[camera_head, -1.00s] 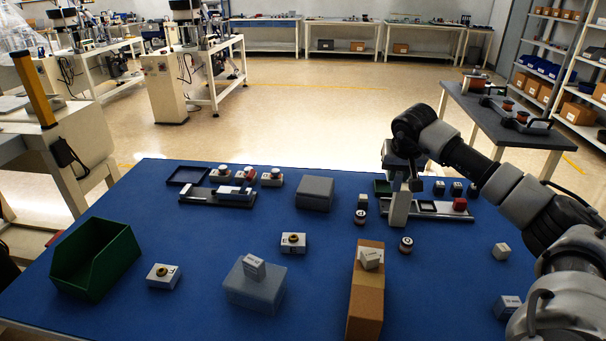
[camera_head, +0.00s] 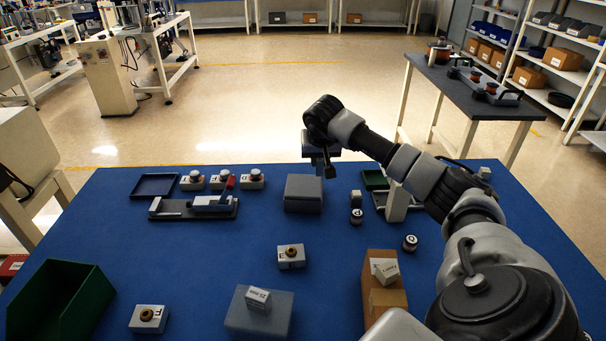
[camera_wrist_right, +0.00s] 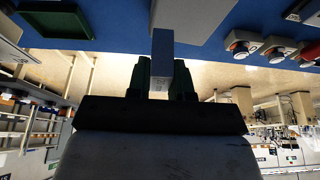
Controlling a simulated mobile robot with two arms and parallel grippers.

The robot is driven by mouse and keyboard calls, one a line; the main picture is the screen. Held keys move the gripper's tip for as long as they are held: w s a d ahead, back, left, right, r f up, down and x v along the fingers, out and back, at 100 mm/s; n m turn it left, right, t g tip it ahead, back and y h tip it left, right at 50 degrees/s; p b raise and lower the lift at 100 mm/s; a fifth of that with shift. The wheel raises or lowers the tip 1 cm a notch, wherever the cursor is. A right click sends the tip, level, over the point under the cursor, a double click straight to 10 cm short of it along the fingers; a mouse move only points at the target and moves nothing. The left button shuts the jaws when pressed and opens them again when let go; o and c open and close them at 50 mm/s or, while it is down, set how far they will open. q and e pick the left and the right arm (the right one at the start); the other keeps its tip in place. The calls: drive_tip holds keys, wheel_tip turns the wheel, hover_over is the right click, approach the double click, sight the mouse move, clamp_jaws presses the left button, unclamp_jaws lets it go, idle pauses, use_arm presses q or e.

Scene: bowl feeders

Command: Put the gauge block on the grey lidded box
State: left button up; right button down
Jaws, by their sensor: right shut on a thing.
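The grey lidded box (camera_head: 303,193) stands at the back middle of the blue table, and its top is bare in the head view. My right gripper (camera_head: 325,158) is above the table, just behind and to the right of that box. It is shut on the gauge block (camera_wrist_right: 162,45), a narrow grey bar held between the dark fingers (camera_wrist_right: 161,72) in the wrist view. In the head view the gauge block (camera_head: 329,172) looks small and dark, apart from the box. My left gripper is out of view.
A dark slide fixture (camera_head: 180,208) and several round-knobbed parts lie left of the box. A small grey block (camera_head: 356,197) and a dark-capped part (camera_head: 357,216) stand close to its right. A blue-grey box (camera_head: 238,321) and cardboard box (camera_head: 396,298) stand nearer.

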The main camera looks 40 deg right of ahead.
drive_tip(key=w+a+f, duration=0.2)
drive_tip(key=shift+w+a+f, duration=0.2)
drive_tip(key=shift+w+a, duration=0.15)
drive_tip(key=shift+w, duration=0.05)
drive_tip(key=shift+f+p, duration=0.55)
drive_tip(key=shift+f, duration=1.4)
drive_tip(key=shift+f, duration=0.2)
drive_tip(key=c, duration=1)
unclamp_jaws()
drive_tip(key=shift+r, duration=0.55)
drive_tip(key=v, duration=1.1)
drive_tip(key=shift+s+a+r+b, duration=0.1)
drive_tip(key=shift+s+a+b, duration=0.1)
drive_tip(key=shift+b, duration=0.1)
